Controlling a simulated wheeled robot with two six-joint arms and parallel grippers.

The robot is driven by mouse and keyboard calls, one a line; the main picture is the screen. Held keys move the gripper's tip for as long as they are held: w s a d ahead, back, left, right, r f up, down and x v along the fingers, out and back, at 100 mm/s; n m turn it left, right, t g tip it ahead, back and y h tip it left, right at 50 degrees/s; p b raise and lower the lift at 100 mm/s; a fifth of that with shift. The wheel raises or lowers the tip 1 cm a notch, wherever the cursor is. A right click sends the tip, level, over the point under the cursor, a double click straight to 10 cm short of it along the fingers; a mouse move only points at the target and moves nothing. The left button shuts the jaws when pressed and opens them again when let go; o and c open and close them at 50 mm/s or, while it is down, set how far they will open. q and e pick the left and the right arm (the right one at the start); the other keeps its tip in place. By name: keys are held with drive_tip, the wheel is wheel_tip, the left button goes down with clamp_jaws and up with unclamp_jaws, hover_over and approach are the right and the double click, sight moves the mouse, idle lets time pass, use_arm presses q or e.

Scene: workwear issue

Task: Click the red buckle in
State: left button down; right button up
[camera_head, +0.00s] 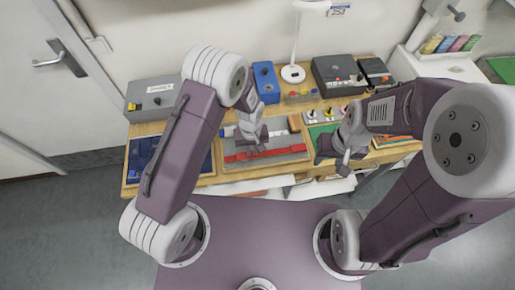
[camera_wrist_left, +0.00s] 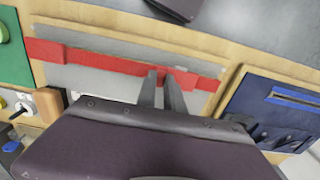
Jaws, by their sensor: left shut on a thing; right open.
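A red strap with the red buckle lies across a grey board (camera_head: 292,141), which also shows in the left wrist view (camera_wrist_left: 110,82). In that view the red strap (camera_wrist_left: 105,61) runs across the board, with a wider red block (camera_wrist_left: 45,51) at its left end and a red buckle part (camera_wrist_left: 185,79) near my fingers. My left gripper (camera_wrist_left: 165,86) is shut on this red buckle part; the fingers hide some of it. My left gripper (camera_head: 257,147) is over the board in the head view. My right gripper (camera_head: 343,162) is open and empty, right of the board.
A blue tray (camera_head: 140,155) lies left of the board. A green panel (camera_head: 322,131) with several knobs lies to its right. Grey boxes (camera_head: 150,97), a blue box (camera_head: 266,82) and a lamp (camera_head: 293,73) stand along the back of the wooden table (camera_head: 205,181).

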use_arm(q)
drive_tip(key=shift+r, duration=0.1)
drive_tip(key=c, duration=1.4)
unclamp_jaws()
drive_tip(key=shift+c, duration=0.2)
drive_tip(key=shift+a, duration=0.1)
drive_tip(key=shift+r, duration=0.3)
wheel_tip(320, 180, up, 8)
drive_tip(key=b, duration=0.1)
drive_tip(key=shift+r+b, duration=0.2)
drive_tip(key=shift+b, duration=0.15)
